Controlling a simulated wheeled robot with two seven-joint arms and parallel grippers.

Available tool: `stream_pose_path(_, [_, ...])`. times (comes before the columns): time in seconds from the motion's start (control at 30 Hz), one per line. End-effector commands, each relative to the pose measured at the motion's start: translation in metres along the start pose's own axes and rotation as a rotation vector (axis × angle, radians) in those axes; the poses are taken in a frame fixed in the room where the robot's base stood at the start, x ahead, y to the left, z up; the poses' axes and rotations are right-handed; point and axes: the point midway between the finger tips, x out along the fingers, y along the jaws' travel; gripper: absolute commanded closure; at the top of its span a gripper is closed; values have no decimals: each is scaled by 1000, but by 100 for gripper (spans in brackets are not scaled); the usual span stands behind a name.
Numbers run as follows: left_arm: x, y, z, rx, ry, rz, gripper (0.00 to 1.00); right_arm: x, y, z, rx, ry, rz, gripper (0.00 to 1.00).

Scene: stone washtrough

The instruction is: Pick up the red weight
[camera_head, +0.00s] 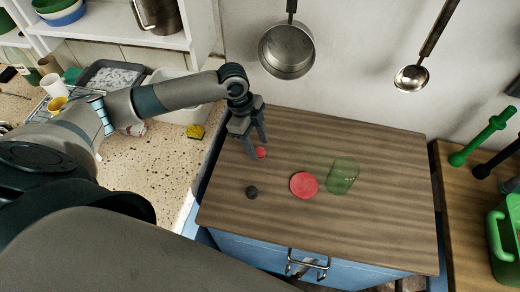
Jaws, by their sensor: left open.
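A small red round object (262,153), which looks like the red weight, sits on the wooden worktop. My left gripper (257,148) points down over it with its fingers open. The fingers are right at the red object and hide part of it; I cannot tell whether they touch it. A larger flat red disc (303,186) lies further right on the same worktop, apart from the gripper. My right gripper is not in view.
A small dark round object (252,192) and a green clear glass (343,175) stand on the wooden worktop (390,200). A pan (287,50) and a ladle (411,77) hang on the wall behind. A yellow sponge (196,132) lies on the speckled counter at left.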

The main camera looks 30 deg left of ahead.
Motion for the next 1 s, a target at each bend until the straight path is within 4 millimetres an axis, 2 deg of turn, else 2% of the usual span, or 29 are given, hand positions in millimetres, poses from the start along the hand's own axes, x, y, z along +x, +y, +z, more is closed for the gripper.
stream_pose_path(0.17, [10, 0, 0, 2, 0, 0, 52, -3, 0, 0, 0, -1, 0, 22])
stream_pose_path(0.6, [10, 0, 0, 1, -1, -1, 52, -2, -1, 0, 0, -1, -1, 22])
stream_pose_path(0.8, [10, 0, 0, 1, -1, -1, 96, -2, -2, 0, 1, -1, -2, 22])
stream_pose_path(1.0, [10, 0, 0, 1, -1, -1, 96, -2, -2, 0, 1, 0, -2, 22])
